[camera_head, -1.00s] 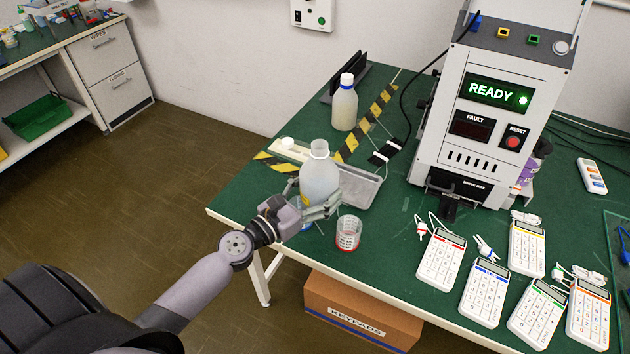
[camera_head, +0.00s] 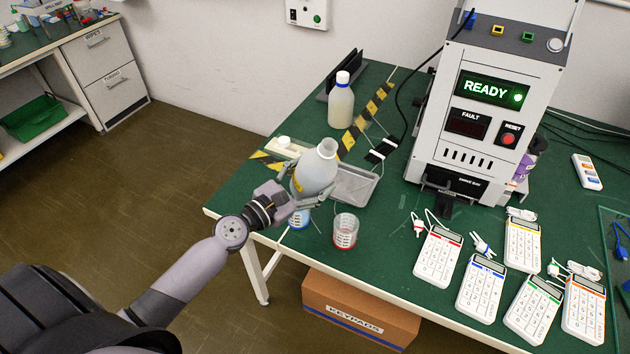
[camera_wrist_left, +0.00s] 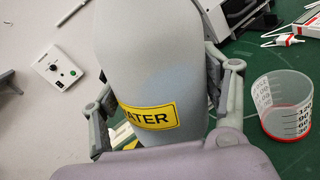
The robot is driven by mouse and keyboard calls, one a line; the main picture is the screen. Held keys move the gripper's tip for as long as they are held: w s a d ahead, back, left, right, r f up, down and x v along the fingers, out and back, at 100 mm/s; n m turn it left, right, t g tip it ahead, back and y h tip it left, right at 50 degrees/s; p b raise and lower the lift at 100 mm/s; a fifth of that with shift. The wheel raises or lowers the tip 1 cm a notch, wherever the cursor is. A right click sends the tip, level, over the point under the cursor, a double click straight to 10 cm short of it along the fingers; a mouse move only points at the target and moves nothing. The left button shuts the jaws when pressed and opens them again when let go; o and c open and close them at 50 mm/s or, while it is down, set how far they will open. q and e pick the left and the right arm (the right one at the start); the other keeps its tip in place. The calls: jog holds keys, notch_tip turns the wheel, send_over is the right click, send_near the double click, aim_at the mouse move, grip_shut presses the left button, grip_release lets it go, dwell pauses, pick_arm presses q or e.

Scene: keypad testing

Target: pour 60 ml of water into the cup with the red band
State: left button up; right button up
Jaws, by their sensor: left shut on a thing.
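My left gripper (camera_head: 299,197) is shut on the water bottle (camera_head: 316,172), a translucent bottle with an open neck. The bottle is tilted, its mouth leaning to the right in the head view. In the left wrist view its yellow label (camera_wrist_left: 152,116) reads "ATER", the rest hidden. The cup with the red band (camera_head: 345,231) stands upright on the green table, right of and below the bottle; the wrist view also shows this cup (camera_wrist_left: 287,104) with its measuring marks. I see no water stream. My right gripper is not in view.
A blue-banded cup (camera_head: 299,218) stands partly hidden below my left gripper. A grey tray (camera_head: 355,185) lies behind the bottle. Another capped bottle (camera_head: 341,102) stands farther back. Several keypads and a "READY" tester (camera_head: 480,130) are at the right.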

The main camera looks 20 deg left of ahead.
pick_arm(q)
jog(key=shift+d+r, duration=0.1)
jog(key=shift+d, duration=0.05)
dwell(0.3)
jog(key=shift+m, duration=0.3)
jog(key=shift+s+d+m+p, duration=0.1)
jog(key=shift+d+m+p, duration=0.15)
jog(key=shift+m, duration=0.25)
jog(key=shift+m, duration=0.6)
jog(key=shift+a+m, duration=0.1)
jog(key=shift+m, duration=0.2)
dwell(0.3)
jog(key=shift+w+a+f+m+b, duration=0.2)
jog(key=shift+a+m+b, duration=0.15)
jog(key=shift+a+m, duration=0.35)
jog(key=shift+w+a+f+m+b, duration=0.15)
jog(key=shift+a+m+b, duration=0.2)
jog(key=shift+m, duration=0.65)
dwell(1.5)
jog(key=shift+w+a+f+m+y+b, duration=0.15)
jog(key=shift+a+m+b, duration=0.1)
jog(key=shift+m, duration=0.4)
jog(key=shift+a+f+m+y+b, duration=0.15)
jog(key=shift+a+m+b, duration=0.1)
jog(key=shift+m, duration=0.4)
dwell(0.9)
